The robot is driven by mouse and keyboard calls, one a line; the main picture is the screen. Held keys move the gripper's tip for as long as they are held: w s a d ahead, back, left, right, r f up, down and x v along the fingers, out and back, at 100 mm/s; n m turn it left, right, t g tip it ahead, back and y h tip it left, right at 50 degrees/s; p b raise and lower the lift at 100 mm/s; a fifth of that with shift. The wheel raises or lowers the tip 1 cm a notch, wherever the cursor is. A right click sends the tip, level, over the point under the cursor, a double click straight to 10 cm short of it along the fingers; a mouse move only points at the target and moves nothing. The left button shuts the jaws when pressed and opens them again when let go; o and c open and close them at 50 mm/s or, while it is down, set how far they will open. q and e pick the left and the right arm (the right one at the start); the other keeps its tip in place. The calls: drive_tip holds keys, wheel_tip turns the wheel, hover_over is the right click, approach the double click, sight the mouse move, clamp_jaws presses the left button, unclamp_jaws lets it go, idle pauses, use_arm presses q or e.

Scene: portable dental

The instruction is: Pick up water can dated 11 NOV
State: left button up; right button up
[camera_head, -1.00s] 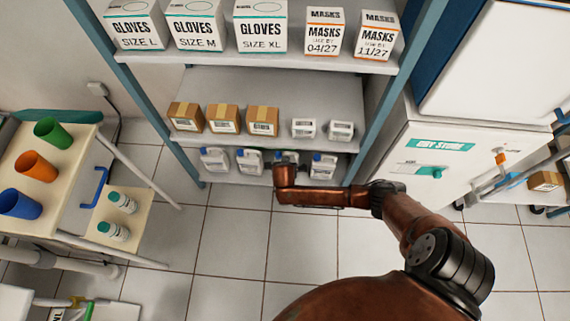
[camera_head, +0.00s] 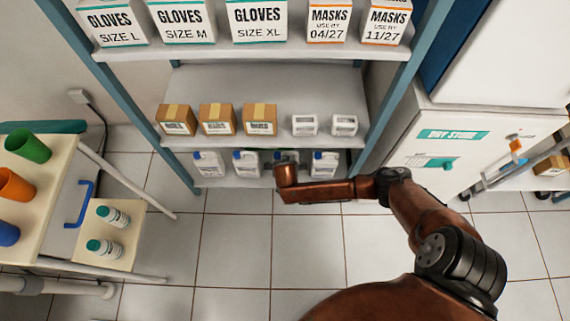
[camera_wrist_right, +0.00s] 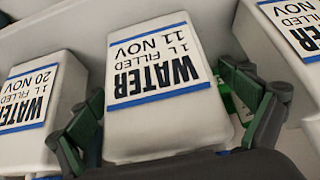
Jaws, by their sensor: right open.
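A white water can (camera_wrist_right: 165,120) labelled WATER, 1 L, FILLED 11 NOV fills the middle of the right wrist view, its label upside down. My right gripper (camera_wrist_right: 168,112) is open, with one green-padded finger on each side of this can; whether the pads touch it is unclear. A can (camera_wrist_right: 35,105) dated 20 NOV stands to the left. Another water can (camera_wrist_right: 300,30) is cut off at the right, its date hard to read. In the head view, the cans (camera_head: 208,164) stand on the bottom shelf, one largely hidden behind my right arm's end. My left gripper is out of view.
The middle shelf (camera_head: 265,88) above the cans holds cardboard boxes (camera_head: 217,120) and small white containers (camera_head: 304,125). Blue-grey uprights (camera_head: 385,100) flank the shelves. A trolley (camera_head: 50,225) with cups and bottles stands left, a white cabinet (camera_head: 430,125) right. The tiled floor in front is clear.

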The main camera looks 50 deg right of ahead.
drive_tip(key=shift+c, duration=0.4)
drive_tip(key=c, duration=2.1)
drive_tip(key=shift+w, duration=0.1)
